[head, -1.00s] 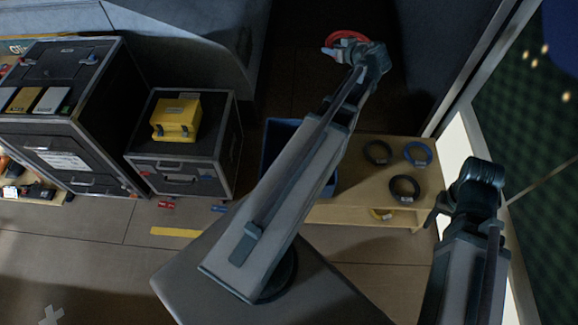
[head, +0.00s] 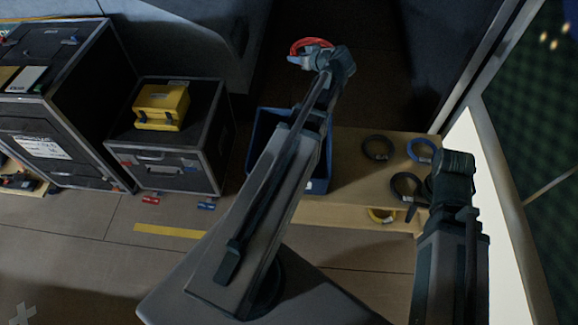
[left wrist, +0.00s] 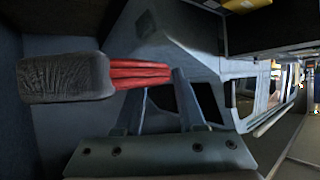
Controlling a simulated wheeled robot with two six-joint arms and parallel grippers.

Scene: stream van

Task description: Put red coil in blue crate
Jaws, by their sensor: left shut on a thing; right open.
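The red coil (head: 310,45) is held in my left gripper (head: 302,60), raised beyond and above the blue crate in the head view. In the left wrist view the red coil (left wrist: 140,75) shows as a bundle of red strands between the fingers of my left gripper (left wrist: 145,85). The blue crate (head: 262,128) stands at the left end of a wooden shelf, partly hidden behind my left arm. My right gripper (head: 425,198) is at the right, near the shelf's right end, and is open; its fingers are only partly visible.
The wooden shelf (head: 350,182) carries black coils (head: 378,148) and a blue coil (head: 421,150), with a yellow coil (head: 381,216) on its lower level. A dark case (head: 180,160) with a yellow box (head: 162,106) on top stands left of the crate. A wall panel rises at the right.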

